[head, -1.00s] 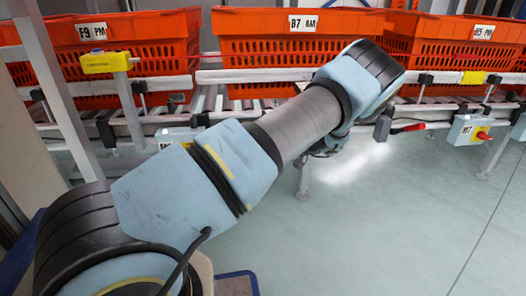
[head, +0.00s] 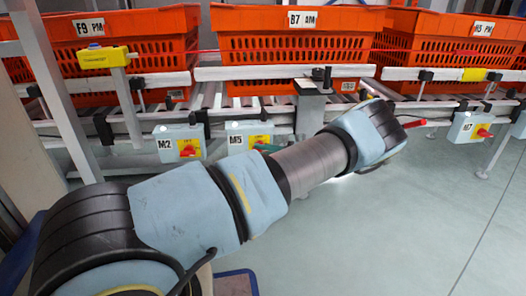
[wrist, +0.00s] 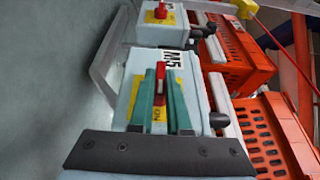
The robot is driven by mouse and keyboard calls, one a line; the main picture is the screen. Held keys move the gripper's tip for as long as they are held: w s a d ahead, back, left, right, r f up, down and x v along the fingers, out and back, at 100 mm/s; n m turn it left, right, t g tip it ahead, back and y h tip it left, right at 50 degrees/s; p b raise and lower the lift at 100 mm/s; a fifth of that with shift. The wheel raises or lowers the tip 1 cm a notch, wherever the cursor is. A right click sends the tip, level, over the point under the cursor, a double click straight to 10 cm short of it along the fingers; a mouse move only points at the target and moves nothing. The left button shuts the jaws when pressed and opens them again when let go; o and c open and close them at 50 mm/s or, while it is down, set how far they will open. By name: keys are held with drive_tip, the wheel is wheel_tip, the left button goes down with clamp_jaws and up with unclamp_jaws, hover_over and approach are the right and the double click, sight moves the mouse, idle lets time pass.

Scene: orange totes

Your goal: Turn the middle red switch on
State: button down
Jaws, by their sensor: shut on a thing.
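The middle red switch (wrist: 160,72) is on the pale blue M5 box, seen in the wrist view (wrist: 141,62) and the head view (head: 248,132). The switch stands over a yellow plate. My gripper (wrist: 161,88) has green fingers, one on each side of the red switch handle, shut on it. In the head view only a bit of green finger (head: 267,148) shows at the right of the M5 box; my arm hides the rest and most of the switch.
The M2 box (head: 174,132) with its red switch (head: 187,151) is to the left, and the M7 box (head: 463,127) with its red switch (head: 484,133) is far right. Orange totes (head: 290,45) stand on the roller rack above. The floor in front is clear.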

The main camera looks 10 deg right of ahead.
drive_tip(key=shift+w+d+r, duration=0.15)
drive_tip(key=shift+w+d, duration=0.05)
drive_tip(key=shift+w, duration=0.1)
drive_tip(key=c, duration=0.9)
unclamp_jaws()
drive_tip(key=shift+s+a, duration=0.1)
drive_tip(key=p+v, duration=0.2)
drive_tip(key=v, duration=0.9)
